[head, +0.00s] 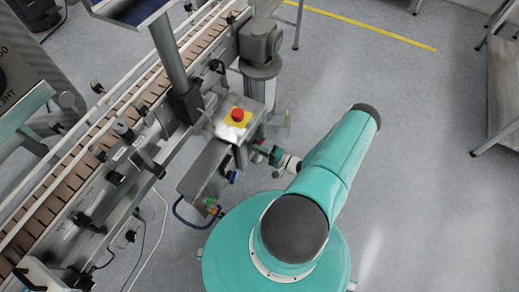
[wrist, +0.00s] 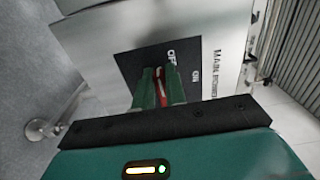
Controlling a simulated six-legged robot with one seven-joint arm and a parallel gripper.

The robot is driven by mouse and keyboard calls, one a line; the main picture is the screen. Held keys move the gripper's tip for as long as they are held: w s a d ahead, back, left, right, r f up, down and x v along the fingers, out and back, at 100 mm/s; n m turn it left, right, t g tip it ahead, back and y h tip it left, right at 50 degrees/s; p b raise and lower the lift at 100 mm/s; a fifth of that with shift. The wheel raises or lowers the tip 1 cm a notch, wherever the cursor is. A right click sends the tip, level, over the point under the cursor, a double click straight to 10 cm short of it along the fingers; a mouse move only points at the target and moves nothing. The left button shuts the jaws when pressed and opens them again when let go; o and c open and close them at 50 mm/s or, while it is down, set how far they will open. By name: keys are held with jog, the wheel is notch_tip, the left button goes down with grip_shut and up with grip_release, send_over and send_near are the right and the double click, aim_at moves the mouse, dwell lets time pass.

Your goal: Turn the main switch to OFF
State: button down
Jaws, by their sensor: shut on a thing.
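The main switch (wrist: 160,80) shows in the wrist view as a red handle on a black plate (wrist: 128,64) marked OFF and ON. The words MAIN POWER stand beside the plate on a metal box (wrist: 95,60). My gripper (wrist: 160,92) is shut on the red handle, with one green finger on each side of it. The fingers hide part of the handle, so I cannot tell exactly which mark it points to. In the head view my gripper (head: 264,151) is at the right side of the metal control box (head: 208,168); the switch is hidden there.
A red emergency button on a yellow plate (head: 238,116) sits on top, close to my gripper. The conveyor (head: 85,165) runs diagonally along the left. Open floor (head: 425,165) lies to the right; a metal table (head: 497,138) stands at the far right.

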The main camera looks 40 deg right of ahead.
jog(key=shift+d+f, duration=0.1)
jog(key=shift+d, duration=0.3)
jog(key=c, duration=1.6)
grip_release()
jog(key=shift+o, duration=0.8)
jog(key=shift+a, duration=0.15)
jog(key=shift+s, duration=0.1)
jog(key=v, duration=1.3)
jog(key=shift+s, duration=0.35)
jog(key=shift+o, duration=0.4)
